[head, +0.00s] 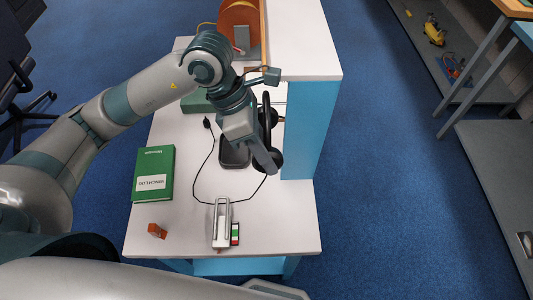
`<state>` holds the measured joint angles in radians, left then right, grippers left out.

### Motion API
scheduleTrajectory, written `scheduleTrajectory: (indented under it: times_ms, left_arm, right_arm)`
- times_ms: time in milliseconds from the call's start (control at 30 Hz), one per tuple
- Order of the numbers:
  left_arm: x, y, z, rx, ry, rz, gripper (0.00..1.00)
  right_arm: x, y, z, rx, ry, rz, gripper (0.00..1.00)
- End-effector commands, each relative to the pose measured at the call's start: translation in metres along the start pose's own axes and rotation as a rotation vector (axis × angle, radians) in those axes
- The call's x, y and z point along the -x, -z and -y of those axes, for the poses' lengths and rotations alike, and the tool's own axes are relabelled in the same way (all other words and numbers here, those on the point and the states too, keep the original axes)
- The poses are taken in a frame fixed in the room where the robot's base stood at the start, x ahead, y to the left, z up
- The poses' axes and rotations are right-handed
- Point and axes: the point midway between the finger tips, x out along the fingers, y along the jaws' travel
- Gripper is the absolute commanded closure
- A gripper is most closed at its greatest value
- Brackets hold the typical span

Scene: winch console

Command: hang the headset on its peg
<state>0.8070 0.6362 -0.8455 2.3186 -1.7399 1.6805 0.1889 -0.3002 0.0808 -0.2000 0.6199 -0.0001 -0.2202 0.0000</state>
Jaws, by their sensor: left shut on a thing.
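The black headset (267,108) is at the right side of the white desk, close to the blue side panel of the raised unit. Its dark band and rounded ear cups show partly behind my left gripper (264,158). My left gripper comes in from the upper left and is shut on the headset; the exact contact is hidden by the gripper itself. A thin black cable (195,180) loops across the desk on the left and front. I cannot make out the peg. My right gripper is not in view.
A green book (153,174), an orange block (157,231), a white-and-grey device (222,224) and a dark tray-like item (234,154) are on the desk (275,235).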

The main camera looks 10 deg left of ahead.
Motion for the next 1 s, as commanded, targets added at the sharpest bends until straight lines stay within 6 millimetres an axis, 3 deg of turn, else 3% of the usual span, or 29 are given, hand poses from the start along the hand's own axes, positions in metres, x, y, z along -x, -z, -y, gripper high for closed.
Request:
scheduleTrajectory:
  times_ms: [467, 500, 567, 1000]
  left_arm:
    - [0.0004, -0.0004, 0.0, -0.001, -0.001, 0.001, 1.0]
    - [0.0004, -0.0004, -0.0001, -0.001, -0.001, 0.001, 0.69]
    - [0.0004, -0.0004, 0.0, -0.001, -0.001, 0.001, 0.55]
    - [0.0019, 0.0, -0.0004, 0.0, -0.001, 0.0, 0.55]
  right_arm:
    - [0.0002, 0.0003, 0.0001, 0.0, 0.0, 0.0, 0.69]
    - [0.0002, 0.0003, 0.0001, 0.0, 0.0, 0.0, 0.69]
    - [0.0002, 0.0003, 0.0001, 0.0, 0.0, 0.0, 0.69]
    - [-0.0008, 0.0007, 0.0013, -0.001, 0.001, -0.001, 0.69]
